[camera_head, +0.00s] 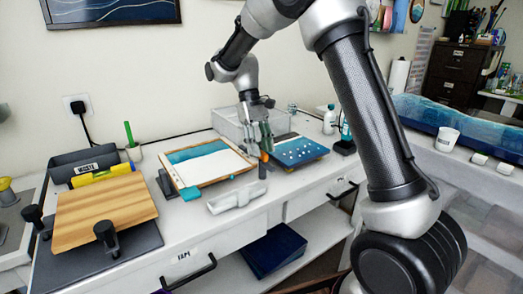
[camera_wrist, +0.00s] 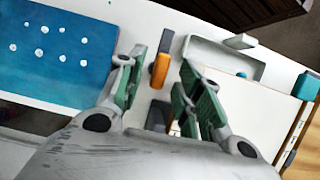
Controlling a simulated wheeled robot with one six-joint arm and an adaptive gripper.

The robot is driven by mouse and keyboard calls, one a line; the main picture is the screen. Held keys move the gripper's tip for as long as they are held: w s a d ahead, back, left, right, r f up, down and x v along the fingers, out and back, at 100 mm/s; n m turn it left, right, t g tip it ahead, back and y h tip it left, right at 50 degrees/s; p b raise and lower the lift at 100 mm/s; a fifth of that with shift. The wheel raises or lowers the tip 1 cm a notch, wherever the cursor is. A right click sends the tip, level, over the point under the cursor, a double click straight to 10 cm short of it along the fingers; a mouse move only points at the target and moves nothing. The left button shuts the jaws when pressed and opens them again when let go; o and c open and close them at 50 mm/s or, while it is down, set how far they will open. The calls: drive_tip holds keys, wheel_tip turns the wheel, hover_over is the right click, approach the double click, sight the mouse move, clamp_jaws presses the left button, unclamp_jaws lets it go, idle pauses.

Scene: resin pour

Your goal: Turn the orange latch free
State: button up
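The orange latch (camera_wrist: 160,71) is a small upright-looking tab in the middle of the wrist view, with a dark grey piece (camera_wrist: 156,115) beside it. My gripper (camera_wrist: 163,62) is open, with one green-padded finger on each side of the latch. White surface shows between the latch and both fingers, so they look apart from it. In the head view my gripper (camera_head: 259,139) points down over the bench, and a bit of the orange latch (camera_head: 264,157) shows just below the fingers. The latch's lower part and mounting are hard to make out.
A blue board with white dots (camera_head: 300,150) lies right of the gripper, a wood-framed panel (camera_head: 205,165) left. A white tray (camera_head: 236,198) sits at the bench's front and a clear bin (camera_head: 232,122) behind. A wooden board (camera_head: 105,208) between black clamps stands far left.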

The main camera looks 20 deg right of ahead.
drive_tip(key=v, duration=1)
drive_tip(key=shift+r, duration=0.3)
drive_tip(key=shift+w, duration=0.1)
